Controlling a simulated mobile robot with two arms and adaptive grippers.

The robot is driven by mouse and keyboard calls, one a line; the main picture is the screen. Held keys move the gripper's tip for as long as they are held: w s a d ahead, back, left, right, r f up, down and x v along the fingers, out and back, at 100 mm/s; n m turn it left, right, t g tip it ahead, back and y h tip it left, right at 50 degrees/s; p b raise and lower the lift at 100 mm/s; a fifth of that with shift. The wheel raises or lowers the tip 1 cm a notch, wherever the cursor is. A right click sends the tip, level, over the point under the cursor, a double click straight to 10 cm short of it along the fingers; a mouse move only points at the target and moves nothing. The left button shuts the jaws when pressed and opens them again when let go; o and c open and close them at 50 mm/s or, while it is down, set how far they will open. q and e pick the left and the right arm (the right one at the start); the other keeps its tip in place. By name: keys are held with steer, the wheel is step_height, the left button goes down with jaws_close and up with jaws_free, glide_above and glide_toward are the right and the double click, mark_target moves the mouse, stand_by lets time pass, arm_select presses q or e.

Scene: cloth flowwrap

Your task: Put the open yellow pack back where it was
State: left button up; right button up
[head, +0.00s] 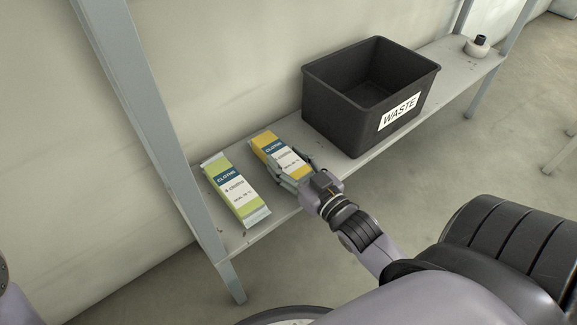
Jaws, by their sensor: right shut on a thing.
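The yellow pack (266,143) lies on the grey shelf, between a green pack and the black bin. It has a blue label band marked CLOTHS and a white lower part. My right gripper (291,170) is at its near right end, shut on the pack. The fingers and wrist hide that end, so I cannot see whether it is open. I cannot tell whether the pack rests fully on the shelf or is slightly raised. My left gripper is not in view.
A green CLOTHS pack (236,189) lies just left of the yellow one on the shelf (246,240). A black bin (345,117) labelled WASTE stands to the right. A small round dark-topped object (477,47) sits at the shelf's far right. A shelf post (150,110) rises at left.

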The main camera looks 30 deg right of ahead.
steer(key=shift+f, duration=0.15)
steer(key=shift+f, duration=0.15)
steer(key=o, duration=1.2)
